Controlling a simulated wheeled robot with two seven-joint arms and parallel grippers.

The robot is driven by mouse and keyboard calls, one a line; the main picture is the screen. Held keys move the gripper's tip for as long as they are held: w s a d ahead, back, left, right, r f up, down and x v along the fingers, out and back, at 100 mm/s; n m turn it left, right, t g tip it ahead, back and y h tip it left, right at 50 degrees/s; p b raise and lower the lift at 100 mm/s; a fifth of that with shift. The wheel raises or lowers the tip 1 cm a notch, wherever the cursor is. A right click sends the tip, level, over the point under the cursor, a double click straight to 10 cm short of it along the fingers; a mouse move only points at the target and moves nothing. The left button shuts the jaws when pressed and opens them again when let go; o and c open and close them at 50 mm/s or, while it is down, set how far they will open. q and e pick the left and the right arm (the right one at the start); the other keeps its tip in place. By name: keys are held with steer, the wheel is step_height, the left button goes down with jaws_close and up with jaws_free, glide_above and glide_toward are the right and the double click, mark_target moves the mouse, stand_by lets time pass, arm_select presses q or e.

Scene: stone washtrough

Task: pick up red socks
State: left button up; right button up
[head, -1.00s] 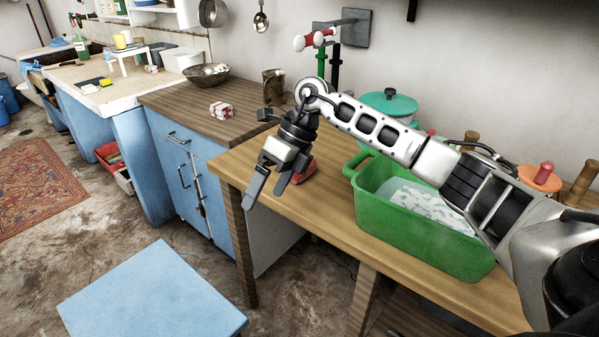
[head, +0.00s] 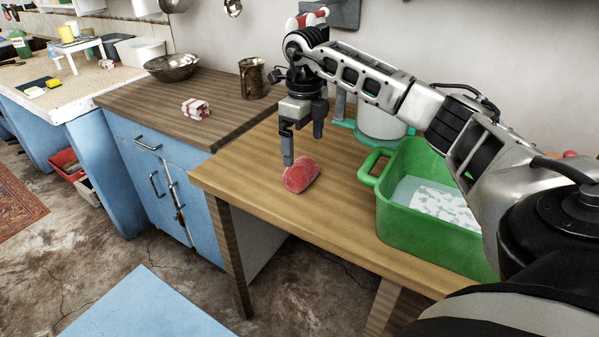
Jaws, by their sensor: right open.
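The red socks (head: 301,175), a rolled red bundle, lie on the wooden table (head: 335,215) near its left end. My right gripper (head: 303,148) is open and points down just behind the socks. One finger's tip is close to the bundle's back left side; I cannot tell whether it touches. The other finger is farther right and higher in the picture. Nothing shows between the fingers. My left gripper is not in view.
A green tub (head: 428,240) of sudsy water stands right of the socks. A red-and-white bundle (head: 195,109), a metal mug (head: 253,78) and a bowl (head: 172,67) sit on the brown counter (head: 150,100). The tabletop in front of the socks is clear.

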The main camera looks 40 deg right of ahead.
mark_target(303, 163)
step_height(303, 163, down, 8)
steer(key=shift+w+f, duration=0.1)
steer(key=c, duration=1)
